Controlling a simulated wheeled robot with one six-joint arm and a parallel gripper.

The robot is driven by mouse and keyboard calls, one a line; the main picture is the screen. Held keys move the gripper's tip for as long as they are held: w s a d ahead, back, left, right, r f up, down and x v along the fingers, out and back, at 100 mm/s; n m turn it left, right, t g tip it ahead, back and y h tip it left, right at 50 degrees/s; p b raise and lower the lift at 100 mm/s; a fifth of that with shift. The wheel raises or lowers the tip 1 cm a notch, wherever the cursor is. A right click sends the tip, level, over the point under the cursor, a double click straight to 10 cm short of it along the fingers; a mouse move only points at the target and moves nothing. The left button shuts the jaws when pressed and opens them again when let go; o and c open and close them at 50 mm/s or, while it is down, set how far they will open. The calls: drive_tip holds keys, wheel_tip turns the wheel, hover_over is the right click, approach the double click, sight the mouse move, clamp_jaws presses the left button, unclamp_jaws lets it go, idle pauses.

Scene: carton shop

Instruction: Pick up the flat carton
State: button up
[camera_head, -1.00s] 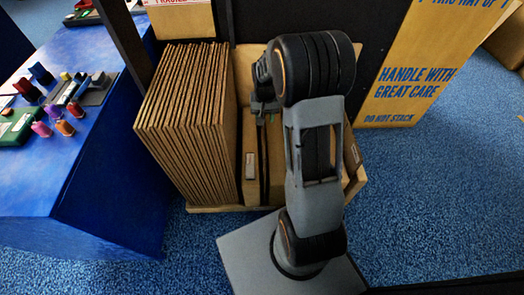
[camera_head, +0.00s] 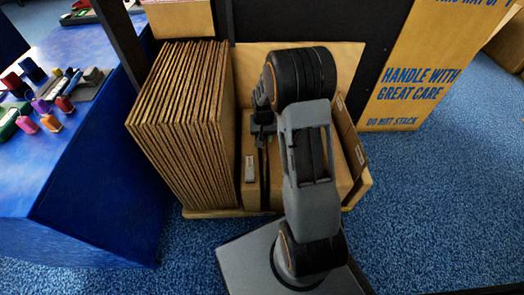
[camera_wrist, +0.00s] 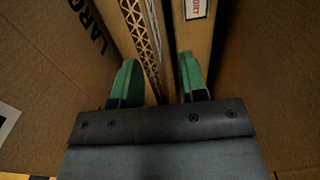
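Several flat brown cartons (camera_head: 185,125) stand on edge in a tight stack at the left of a wooden rack in the head view. My gripper (camera_head: 262,130) hangs over the middle of the rack, right of that stack, partly hidden by my arm. In the wrist view, my gripper (camera_wrist: 158,80) has its two green fingertips apart. A flat carton's corrugated edge (camera_wrist: 143,38) runs between them. Contact with either finger cannot be made out. A brown piece with a white label (camera_wrist: 196,8) lies beyond the right finger.
Cardboard walls (camera_wrist: 45,70) rise close on both sides of my gripper. Another flat carton (camera_head: 350,140) leans at the rack's right. A blue table (camera_head: 95,190) with small coloured items stands at the left. A large printed carton (camera_head: 415,75) stands at the right. Blue floor is clear at the right.

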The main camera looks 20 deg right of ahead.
wheel_tip(320, 180, down, 2)
drive_tip(key=shift+c, duration=0.3)
clamp_jaws()
idle(0.3)
